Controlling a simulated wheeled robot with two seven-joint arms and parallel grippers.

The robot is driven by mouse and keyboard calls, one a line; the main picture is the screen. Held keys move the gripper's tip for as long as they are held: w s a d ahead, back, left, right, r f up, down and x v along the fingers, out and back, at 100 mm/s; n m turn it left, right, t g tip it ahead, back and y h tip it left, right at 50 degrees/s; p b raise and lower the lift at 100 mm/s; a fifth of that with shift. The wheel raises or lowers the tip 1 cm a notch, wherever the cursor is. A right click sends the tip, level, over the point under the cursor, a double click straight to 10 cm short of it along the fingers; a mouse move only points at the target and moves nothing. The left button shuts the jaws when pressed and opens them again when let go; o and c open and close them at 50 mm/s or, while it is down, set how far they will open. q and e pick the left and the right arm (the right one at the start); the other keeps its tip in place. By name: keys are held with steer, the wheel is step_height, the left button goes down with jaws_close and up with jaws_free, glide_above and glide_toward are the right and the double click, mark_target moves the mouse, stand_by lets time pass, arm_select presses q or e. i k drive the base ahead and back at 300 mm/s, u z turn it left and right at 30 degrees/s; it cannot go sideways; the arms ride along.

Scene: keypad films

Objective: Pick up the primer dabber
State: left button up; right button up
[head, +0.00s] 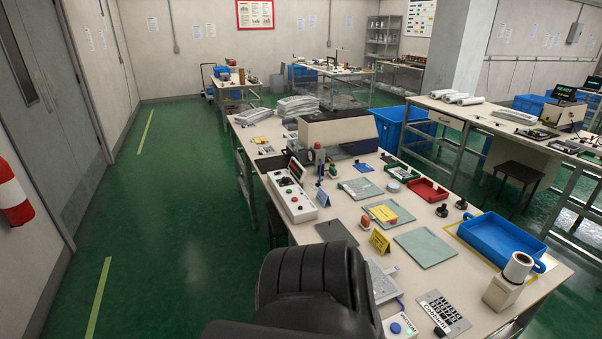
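No gripper of mine shows in the head view. I cannot tell for sure which thing is the primer dabber. Two small dark knobbed pieces (441,210) stand upright on the right half of the long workbench (350,230), left of the blue tray. A small dark and green upright piece (333,171) stands further back, in front of the beige machine. All are too small to make out well.
The bench also bears a blue tray (498,240), a red bin (428,190), a green mat (425,247), a white button box (291,196), a keypad sheet (442,313) and a white roll on a stand (519,267). A large black rounded shape (310,280) hides the bench's near left. The green floor left is clear.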

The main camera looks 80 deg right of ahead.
mark_target(365, 221)
steer(key=i, duration=1)
steer(key=z, duration=2.3)
steer(key=i, duration=1.85)
steer(key=z, duration=3)
steer(key=i, duration=0.25)
steer(key=z, duration=0.15)
